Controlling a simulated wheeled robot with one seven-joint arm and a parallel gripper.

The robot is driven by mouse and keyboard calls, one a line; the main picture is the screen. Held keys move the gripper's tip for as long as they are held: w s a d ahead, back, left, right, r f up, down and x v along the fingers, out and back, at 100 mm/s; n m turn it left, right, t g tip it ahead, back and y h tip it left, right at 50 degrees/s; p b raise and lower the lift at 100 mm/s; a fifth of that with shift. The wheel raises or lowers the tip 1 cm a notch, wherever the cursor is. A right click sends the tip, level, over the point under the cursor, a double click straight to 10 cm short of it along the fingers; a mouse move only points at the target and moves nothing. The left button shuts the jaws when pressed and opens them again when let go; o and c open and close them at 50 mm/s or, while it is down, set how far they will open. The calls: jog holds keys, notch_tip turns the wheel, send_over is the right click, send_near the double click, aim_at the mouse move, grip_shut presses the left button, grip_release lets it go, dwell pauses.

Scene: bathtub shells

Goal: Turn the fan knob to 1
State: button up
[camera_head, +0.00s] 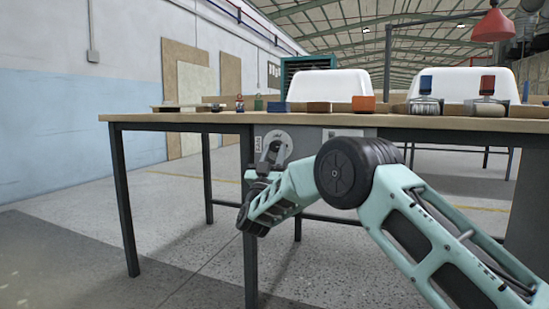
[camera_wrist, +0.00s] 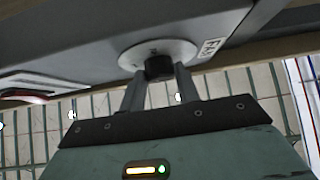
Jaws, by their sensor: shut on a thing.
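The fan knob (camera_wrist: 159,67) is a small black knob on a round pale dial plate (camera_wrist: 187,50) on a grey panel, with a "FAN" label (camera_wrist: 209,47) beside it. In the head view the same round dial plate (camera_head: 281,135) shows on the grey box under the table's front edge; the knob itself is mostly hidden there by my gripper. My gripper (camera_wrist: 160,80) is shut on the knob, one finger on each side of it. It also shows at the dial in the head view (camera_head: 273,151). The knob's pointer and the number it faces cannot be made out.
The workbench top (camera_head: 220,118) lies just above the panel and carries brushes, blocks and small bottles. A dark table leg (camera_head: 249,200) stands just below the panel. White tub shells (camera_head: 330,86) stand behind. The floor at the left is clear.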

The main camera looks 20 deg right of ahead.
jog(key=shift+f+m+g+h, duration=0.1)
jog(key=shift+m+g+h, duration=0.2)
jog(key=shift+m+h, duration=0.1)
jog(key=o, duration=1)
jog(key=shift+s+a, duration=0.1)
jog(key=p+v, duration=0.4)
jog(key=v, duration=1.3)
jog(key=shift+f, duration=0.15)
